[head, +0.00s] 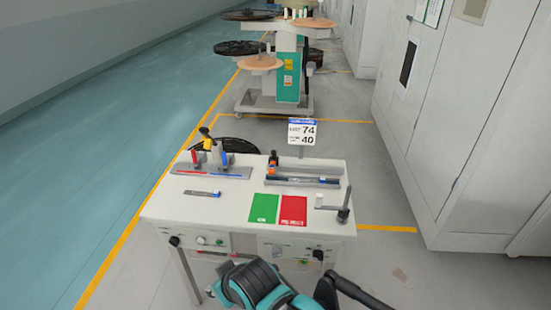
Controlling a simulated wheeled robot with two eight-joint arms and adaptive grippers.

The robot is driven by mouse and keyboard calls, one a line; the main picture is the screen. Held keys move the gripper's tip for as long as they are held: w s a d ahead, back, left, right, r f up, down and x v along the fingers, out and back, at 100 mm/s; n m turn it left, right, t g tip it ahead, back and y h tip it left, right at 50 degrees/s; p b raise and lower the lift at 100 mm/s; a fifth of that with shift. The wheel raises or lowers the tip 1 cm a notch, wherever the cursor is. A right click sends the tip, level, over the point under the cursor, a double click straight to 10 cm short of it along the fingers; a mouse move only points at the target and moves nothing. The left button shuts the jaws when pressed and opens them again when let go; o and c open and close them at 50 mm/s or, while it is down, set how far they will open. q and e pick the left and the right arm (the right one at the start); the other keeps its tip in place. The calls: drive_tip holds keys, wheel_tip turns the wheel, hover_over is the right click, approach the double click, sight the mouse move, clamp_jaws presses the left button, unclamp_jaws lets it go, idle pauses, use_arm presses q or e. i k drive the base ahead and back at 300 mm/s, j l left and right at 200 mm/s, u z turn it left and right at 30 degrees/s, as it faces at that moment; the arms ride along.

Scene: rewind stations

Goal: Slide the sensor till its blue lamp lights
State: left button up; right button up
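A small black upright piece with an orange part (272,162) stands at the left end of a grey rail (310,170) at the table's back right; it looks like the sensor, but it is too small to be sure. A blue strip (310,180) runs along the rail's front. I cannot make out a lit blue lamp on it. Teal and black links of my own arm show at the bottom edge. Neither gripper can be made out in the head view, and nothing of mine touches the rail.
The white table (240,205) also bears a grey fixture (212,170) with red and blue pieces, a small flat tool (202,193), a green card (264,208), a red card (293,210) and a crank (344,207). A sign (301,131) stands behind. Grey cabinets (450,110) stand right.

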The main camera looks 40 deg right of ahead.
sight(273, 161)
drive_tip(key=z, duration=1.45)
